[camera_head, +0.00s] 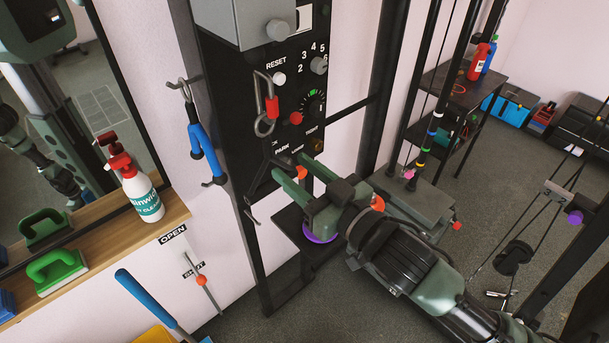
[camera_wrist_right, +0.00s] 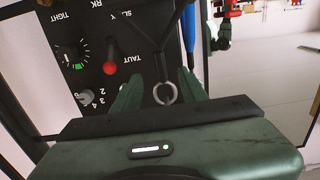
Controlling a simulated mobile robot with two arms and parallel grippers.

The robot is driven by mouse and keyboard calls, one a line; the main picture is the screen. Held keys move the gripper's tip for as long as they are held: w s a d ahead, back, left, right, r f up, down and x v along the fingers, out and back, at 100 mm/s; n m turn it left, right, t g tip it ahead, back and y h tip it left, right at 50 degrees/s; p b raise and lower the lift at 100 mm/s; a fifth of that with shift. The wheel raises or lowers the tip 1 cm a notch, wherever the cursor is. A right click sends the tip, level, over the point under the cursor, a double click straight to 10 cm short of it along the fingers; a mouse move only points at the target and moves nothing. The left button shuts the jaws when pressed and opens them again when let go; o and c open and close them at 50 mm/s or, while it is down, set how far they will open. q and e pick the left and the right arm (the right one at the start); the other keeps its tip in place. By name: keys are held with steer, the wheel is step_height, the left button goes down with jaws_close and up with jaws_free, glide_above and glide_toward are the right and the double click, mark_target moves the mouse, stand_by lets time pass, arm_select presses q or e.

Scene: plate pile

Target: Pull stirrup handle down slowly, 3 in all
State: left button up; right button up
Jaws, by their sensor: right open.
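A dark, V-shaped stirrup handle (camera_head: 262,180) hangs below a metal snap hook (camera_head: 265,126) on the black panel; its lower part is hard to make out against the dark. Its two straps also show in the right wrist view (camera_wrist_right: 145,32), spreading from the snap hook's ring (camera_wrist_right: 165,93). My right gripper (camera_head: 290,165) is open, its green fingers pointing at the panel beside the straps. In the right wrist view the ring shows between the fingers, with no visible contact. My left gripper is not in view.
The panel carries a red knob (camera_head: 296,118), a dial (camera_head: 314,103) and grey knobs near my right gripper. A blue-handled tool (camera_head: 203,150) hangs at the panel's left side. A spray bottle (camera_head: 141,190) and green brush (camera_head: 57,270) stand on a wooden shelf (camera_head: 100,236).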

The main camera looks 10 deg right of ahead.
mark_target(270, 150)
steer(key=shift+x, duration=4.4)
steer(key=shift+r+p, duration=0.1)
steer(key=shift+p, duration=0.35)
